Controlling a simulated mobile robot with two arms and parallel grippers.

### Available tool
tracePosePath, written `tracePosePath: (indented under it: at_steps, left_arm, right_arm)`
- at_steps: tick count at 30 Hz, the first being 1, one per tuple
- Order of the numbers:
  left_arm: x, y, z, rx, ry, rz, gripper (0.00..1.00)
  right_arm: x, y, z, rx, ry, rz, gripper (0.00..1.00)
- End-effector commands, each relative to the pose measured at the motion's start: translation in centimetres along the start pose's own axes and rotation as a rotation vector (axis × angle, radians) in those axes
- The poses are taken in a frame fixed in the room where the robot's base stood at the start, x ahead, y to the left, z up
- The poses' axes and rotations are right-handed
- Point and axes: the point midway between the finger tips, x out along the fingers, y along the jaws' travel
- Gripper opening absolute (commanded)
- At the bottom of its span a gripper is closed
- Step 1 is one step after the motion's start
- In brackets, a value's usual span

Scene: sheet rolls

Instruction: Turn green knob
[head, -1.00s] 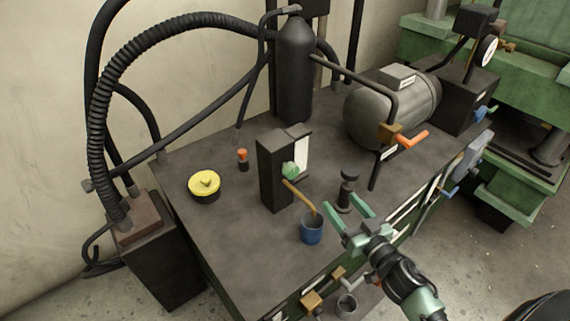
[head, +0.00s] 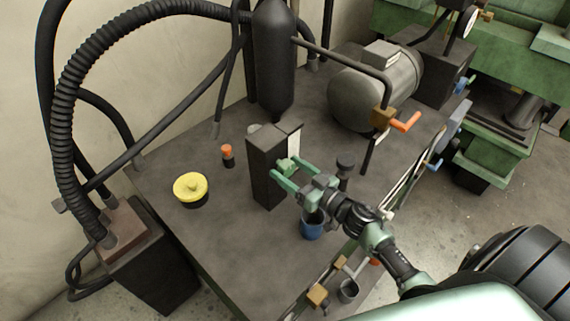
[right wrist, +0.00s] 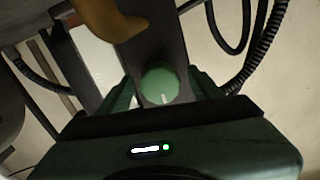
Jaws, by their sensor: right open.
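The green knob (head: 287,165) sits on the face of a dark upright box (head: 262,177) on the bench. In the right wrist view the round green knob (right wrist: 160,84) with a pale mark lies between my two fingers. My right gripper (head: 284,175) is open, its fingertips reaching to either side of the knob; I cannot tell if they touch it. A blue cup (head: 312,229) stands below my right gripper, partly hidden by it. The brown spout (right wrist: 105,20) shows in the right wrist view. My left gripper is not in view.
A yellow-lidded round container (head: 190,188) and a small orange-topped item (head: 227,155) stand left of the box. A grey motor (head: 365,92) and an orange-handled valve (head: 403,122) are behind right. Black hoses run at the left. The bench's front left is clear.

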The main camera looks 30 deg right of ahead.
Motion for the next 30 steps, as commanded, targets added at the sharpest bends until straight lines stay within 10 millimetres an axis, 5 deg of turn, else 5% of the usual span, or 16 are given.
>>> tracePosePath:
  at_steps: [13, 20, 30]
  left_arm:
    - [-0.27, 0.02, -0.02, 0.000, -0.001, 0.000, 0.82]
    - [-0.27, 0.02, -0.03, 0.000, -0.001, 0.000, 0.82]
    - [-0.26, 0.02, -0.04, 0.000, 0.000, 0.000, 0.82]
  right_arm:
    - [1.49, -0.03, 0.06, 0.000, -0.001, 0.000, 0.65]
    - [1.47, -0.02, 0.05, 0.000, -0.001, 0.000, 0.03]
    - [1.45, 0.00, 0.03, -0.051, -0.001, 0.000, 0.03]
